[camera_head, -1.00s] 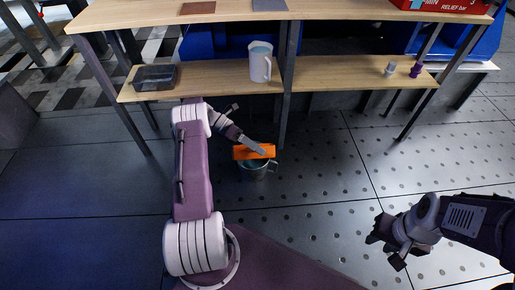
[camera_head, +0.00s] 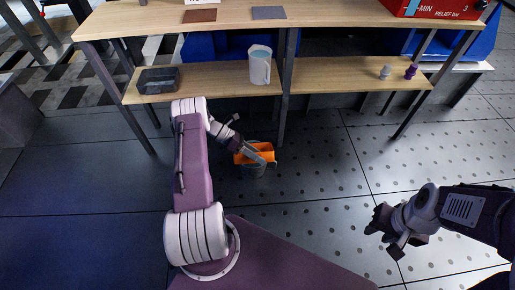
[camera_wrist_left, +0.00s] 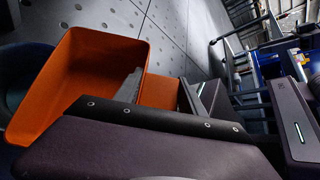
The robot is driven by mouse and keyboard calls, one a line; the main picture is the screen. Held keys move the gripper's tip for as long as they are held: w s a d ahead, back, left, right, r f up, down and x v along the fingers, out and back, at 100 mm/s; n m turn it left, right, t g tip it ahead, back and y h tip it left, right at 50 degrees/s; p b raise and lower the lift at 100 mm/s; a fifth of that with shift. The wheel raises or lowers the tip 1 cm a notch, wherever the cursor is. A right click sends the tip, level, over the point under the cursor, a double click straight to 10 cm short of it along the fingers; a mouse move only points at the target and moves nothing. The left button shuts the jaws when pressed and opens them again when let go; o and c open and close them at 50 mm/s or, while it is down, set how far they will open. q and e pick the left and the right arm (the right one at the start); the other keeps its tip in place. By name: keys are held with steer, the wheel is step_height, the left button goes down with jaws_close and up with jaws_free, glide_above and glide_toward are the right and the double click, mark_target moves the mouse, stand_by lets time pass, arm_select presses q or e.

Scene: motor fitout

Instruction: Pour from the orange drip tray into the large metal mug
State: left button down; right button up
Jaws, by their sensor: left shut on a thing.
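My left gripper (camera_head: 262,157) is shut on the tray's edge. A dark rounded shape at the left edge there may be the mug. What is inside the mug is hidden. My right gripper (camera_head: 386,236) is empty, its fingers apart, off to the right over the floor.
A wooden bench (camera_head: 335,77) behind has a lower shelf with a white pitcher (camera_head: 260,66), a dark tray (camera_head: 158,80) and two small bottles, one purple (camera_head: 411,72). The perforated floor at right is clear.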

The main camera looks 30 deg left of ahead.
arm_select(q)
steer(key=shift+s+d+f+m+t+y+p, duration=0.1)
steer(key=shift+s+d+m+t+y+p, duration=0.3)
steer(key=shift+p, duration=1.45)
steer(key=f+m+t+y+p, duration=0.1)
steer(key=f+p, duration=0.1)
steer(key=s+f+m+t+y+p, duration=0.1)
steer(key=f+t+p, duration=0.1)
steer(key=shift+s+d+f+m+p, duration=0.1)
steer(key=shift+d+m+p, duration=0.1)
steer(key=shift+m+p, duration=0.15)
